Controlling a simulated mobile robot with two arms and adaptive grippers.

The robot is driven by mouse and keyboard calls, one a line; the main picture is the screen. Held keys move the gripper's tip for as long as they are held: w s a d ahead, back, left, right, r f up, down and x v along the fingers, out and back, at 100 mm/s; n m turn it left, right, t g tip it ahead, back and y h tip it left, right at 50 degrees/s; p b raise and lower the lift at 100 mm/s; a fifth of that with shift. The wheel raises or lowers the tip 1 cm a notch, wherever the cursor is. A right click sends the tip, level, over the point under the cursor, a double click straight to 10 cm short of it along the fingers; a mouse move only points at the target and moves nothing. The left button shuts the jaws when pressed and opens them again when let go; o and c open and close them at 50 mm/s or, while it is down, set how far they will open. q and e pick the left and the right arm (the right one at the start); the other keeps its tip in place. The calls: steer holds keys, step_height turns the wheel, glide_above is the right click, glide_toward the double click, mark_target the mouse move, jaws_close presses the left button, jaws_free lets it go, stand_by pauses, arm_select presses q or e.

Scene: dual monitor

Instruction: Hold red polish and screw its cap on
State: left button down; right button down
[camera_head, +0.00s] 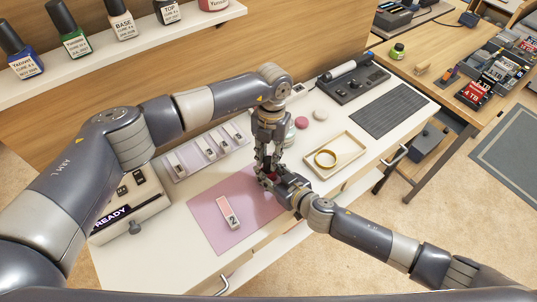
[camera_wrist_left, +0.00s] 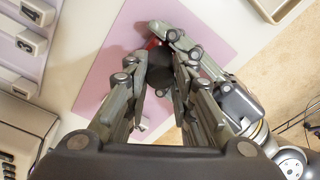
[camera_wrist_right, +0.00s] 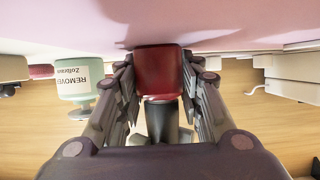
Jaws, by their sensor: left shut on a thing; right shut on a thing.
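The red polish bottle (camera_wrist_right: 158,72) is between the fingers of my right gripper (camera_wrist_right: 160,85), which is shut on it above the pink mat (camera_head: 205,225). A little of its red shows in the left wrist view (camera_wrist_left: 153,43). My left gripper (camera_wrist_left: 160,85) comes from above and is shut on the dark cap (camera_wrist_left: 160,68). In the right wrist view, which looks upside down, the cap (camera_wrist_right: 161,118) is in line with the bottle, with a pale neck band between them. I cannot tell how far the cap is seated. In the head view the grippers hide most of both.
A nail sample marked 2 (camera_head: 229,212) lies on the mat. A remover jar (camera_wrist_right: 80,78) is close by. Several bottles stand on the shelf (camera_head: 130,43).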

arm_select(q)
steer(key=m, duration=0.6)
steer(key=shift+y, duration=0.3)
steer(key=m, duration=0.3)
steer(key=shift+m+t, duration=0.3)
steer(key=shift+t, duration=0.1)
steer(key=m, duration=0.4)
steer(key=m+t, duration=0.1)
steer(key=m, duration=0.4)
steer(key=shift+s, duration=0.1)
steer(key=c, duration=1.3)
jaws_free()
step_height(320, 180, up, 12)
steer(key=d, duration=0.1)
steer(key=shift+s+d, duration=0.15)
steer(key=shift+s, duration=0.1)
arm_select(e)
steer(key=c, duration=1)
jaws_free()
